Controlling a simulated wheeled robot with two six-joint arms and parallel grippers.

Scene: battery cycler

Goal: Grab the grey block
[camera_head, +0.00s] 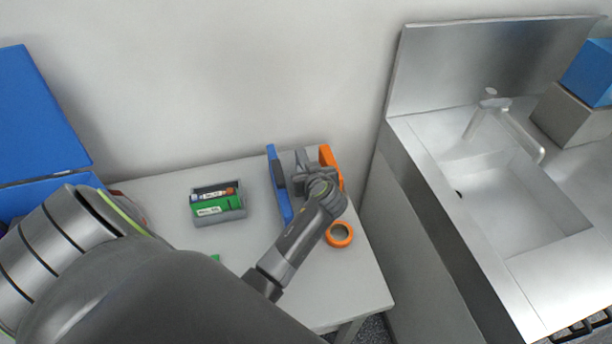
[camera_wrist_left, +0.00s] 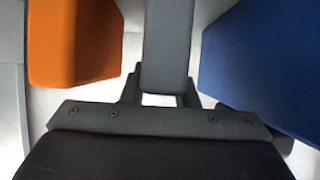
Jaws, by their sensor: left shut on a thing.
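The grey block (camera_head: 301,158) stands between a blue block (camera_head: 279,183) and an orange block (camera_head: 331,164) near the back right of the table. My left gripper (camera_head: 308,172) reaches it from above and is shut on it. In the left wrist view the grey block (camera_wrist_left: 167,45) sits between the fingers, with the orange block (camera_wrist_left: 75,42) on the left and the blue block (camera_wrist_left: 262,60) on the right. My gripper hides part of the grey block, and I cannot tell whether it is clear of the table. My right gripper is not in view.
A grey holder (camera_head: 232,215) with batteries stands on the white table (camera_head: 165,205). An orange ring (camera_head: 339,234) lies near the right edge. A blue box (camera_head: 40,125) is at the far left.

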